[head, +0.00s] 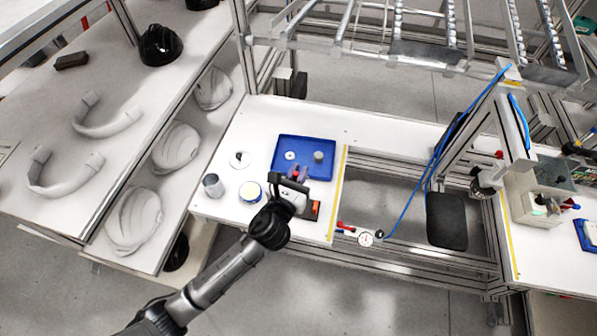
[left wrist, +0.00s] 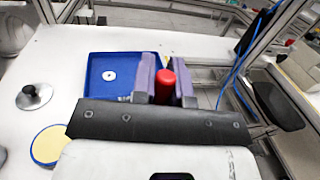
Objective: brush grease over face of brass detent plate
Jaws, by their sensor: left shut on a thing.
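My left gripper (head: 296,178) is over the white bench at the near edge of the blue tray (head: 328,146). In the left wrist view the gripper (left wrist: 165,82) is shut on a red-handled tool (left wrist: 165,88), which stands up between its fingers. I cannot tell whether the tool has bristles, as its lower end is hidden. A yellow-faced round tin with a blue rim (head: 250,192) sits left of the gripper. A pale ring-shaped disc (head: 290,155) and a small tan cylinder (head: 318,156) are in the tray. I cannot tell which piece is the brass detent plate. My right gripper is out of view.
A metal cup (head: 212,185) and a disc with a dark knob (head: 240,159) stand left on the bench. A dark and orange item (head: 315,210) lies right of the gripper. A dial gauge (head: 365,239) is at the bench edge. A blue hose (head: 425,170) hangs at right.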

